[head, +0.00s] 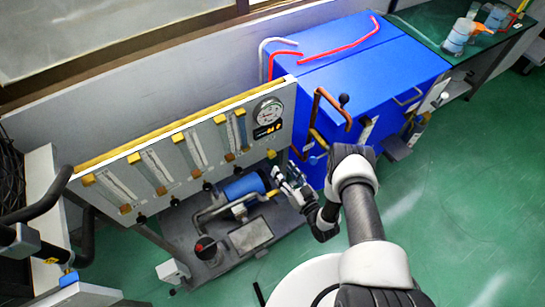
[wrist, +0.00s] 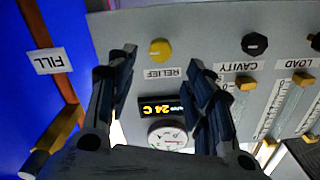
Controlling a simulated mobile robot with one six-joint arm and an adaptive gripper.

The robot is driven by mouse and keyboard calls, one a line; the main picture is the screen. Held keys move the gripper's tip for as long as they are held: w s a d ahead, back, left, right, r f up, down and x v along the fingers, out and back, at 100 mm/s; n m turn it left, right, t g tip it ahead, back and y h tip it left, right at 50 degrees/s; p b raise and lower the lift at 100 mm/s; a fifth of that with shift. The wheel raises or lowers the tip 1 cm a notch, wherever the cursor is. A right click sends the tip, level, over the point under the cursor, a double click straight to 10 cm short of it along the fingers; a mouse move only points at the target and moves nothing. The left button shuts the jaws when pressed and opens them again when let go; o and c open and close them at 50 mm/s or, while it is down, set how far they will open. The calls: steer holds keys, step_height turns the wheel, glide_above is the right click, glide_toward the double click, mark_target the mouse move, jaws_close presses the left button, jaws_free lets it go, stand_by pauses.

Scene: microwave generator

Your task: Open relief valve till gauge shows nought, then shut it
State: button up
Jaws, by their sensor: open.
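The relief valve knob is a yellow knob (wrist: 160,49) above the upside-down RELIEF label (wrist: 163,73) in the wrist view. It also shows low on the panel in the head view (head: 271,154). My gripper (wrist: 161,62) is open, with its dark fingers either side of the knob in the picture and apart from it. In the head view my gripper (head: 284,174) is just below the knob. The round white gauge (head: 268,111) is high on the panel; it appears partly hidden in the wrist view (wrist: 168,134). Its reading is too small to tell.
A lit display (wrist: 160,108) reads 24 C. The black CAVITY knob (wrist: 254,44) is beside the relief knob. A pipe with a yellow handle (wrist: 52,140) and FILL label (wrist: 53,60) stands by the blue cabinet (head: 350,65). A blue-cylinder pump (head: 245,187) is below the panel.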

mark_target(273, 156)
steer(key=b+x, duration=0.2)
steer(key=x, duration=0.6)
steer(key=shift+w+a, duration=0.25)
steer(key=shift+c, duration=0.4)
steer(key=c, duration=1)
